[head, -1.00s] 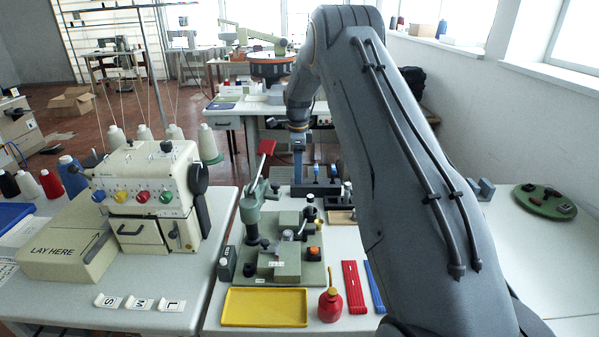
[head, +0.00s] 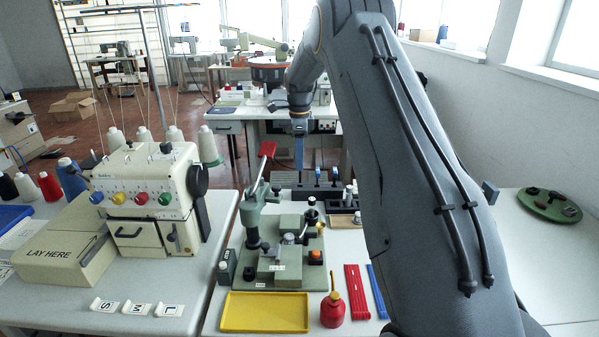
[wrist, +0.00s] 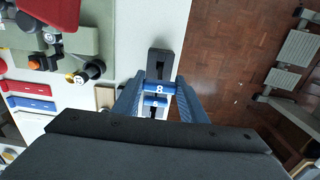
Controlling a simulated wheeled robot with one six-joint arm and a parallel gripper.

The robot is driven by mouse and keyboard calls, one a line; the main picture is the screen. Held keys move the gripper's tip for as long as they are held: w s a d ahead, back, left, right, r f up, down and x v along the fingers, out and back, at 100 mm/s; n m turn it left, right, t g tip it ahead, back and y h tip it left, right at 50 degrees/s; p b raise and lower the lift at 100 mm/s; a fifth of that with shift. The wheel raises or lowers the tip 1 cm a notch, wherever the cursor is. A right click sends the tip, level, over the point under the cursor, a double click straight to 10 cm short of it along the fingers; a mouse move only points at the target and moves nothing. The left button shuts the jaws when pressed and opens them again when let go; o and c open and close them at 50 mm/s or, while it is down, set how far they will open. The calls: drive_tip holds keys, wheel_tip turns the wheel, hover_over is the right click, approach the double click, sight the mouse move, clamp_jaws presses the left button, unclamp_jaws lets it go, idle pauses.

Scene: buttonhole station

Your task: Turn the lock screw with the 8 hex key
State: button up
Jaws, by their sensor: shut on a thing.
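My gripper (head: 299,168) is above the left end of the dark key rack (head: 284,181). In the wrist view, my gripper (wrist: 159,92) has its two blue fingers on either side of a blue piece marked 8, the 8 hex key (wrist: 160,88), and is shut on it. The key's shaft is hidden in that view. The green buttonhole fixture (head: 262,278) stands nearer than the rack, with a lever, grey blocks and an orange button. I cannot tell which part of it is the lock screw.
Other blue-topped keys (head: 317,173) stand in the rack. A cream machine (head: 150,200) stands at left. The table at right is mostly clear.

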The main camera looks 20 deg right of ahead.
wheel_tip(320, 180, up, 5)
drive_tip(key=shift+f+b, duration=0.1)
drive_tip(key=shift+b, duration=0.3)
drive_tip(key=shift+r+p, duration=1.25)
drive_tip(key=shift+r, duration=1.25)
